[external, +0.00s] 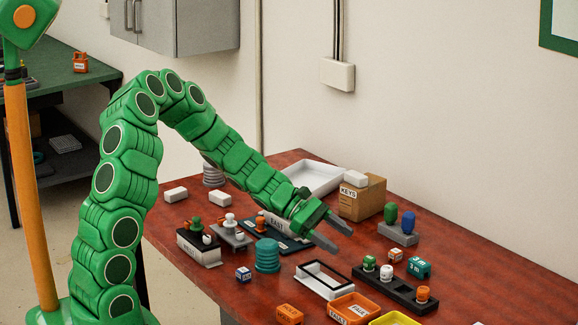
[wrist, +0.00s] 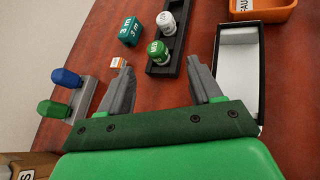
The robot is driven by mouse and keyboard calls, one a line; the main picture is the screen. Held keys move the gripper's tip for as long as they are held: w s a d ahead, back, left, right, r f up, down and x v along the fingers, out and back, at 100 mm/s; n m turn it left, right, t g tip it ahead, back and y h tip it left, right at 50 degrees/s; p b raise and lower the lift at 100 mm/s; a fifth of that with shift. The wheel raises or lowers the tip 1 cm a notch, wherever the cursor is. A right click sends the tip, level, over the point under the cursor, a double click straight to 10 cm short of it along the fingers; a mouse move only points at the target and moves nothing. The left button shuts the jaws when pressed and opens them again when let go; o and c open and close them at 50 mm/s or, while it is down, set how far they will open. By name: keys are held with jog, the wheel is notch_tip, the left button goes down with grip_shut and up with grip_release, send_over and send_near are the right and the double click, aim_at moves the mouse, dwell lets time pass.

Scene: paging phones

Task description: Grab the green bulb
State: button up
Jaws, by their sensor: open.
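The green bulb (external: 391,214) stands upright beside a blue bulb (external: 408,222) on a small grey stand (external: 398,238) near the wall. In the wrist view the green bulb (wrist: 52,108) is at the left edge, below the blue bulb (wrist: 65,77) and outside the jaws. My gripper (external: 343,240) is open and empty above the table, to the left of the stand in the external view. In the wrist view my gripper (wrist: 159,66) has its fingers wide apart, with a green labelled jar-like piece (wrist: 158,50) in a black tray (wrist: 175,65) beyond them.
A cardboard KEYS box (external: 362,203) stands close to the stand. A teal block (external: 418,267) and a white-topped block (external: 395,255) lie near the black tray. Bare red table shows at right.

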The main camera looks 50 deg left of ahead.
aim_at(360, 268)
jog(key=shift+w+a+x, duration=0.1)
jog(key=shift+x, duration=1.85)
jog(key=shift+w+a+x, duration=0.1)
jog(key=shift+w+x, duration=0.05)
jog(key=shift+x, duration=1.85)
jog(key=shift+f, duration=0.1)
jog(key=shift+a, duration=0.1)
jog(key=c, duration=1.1)
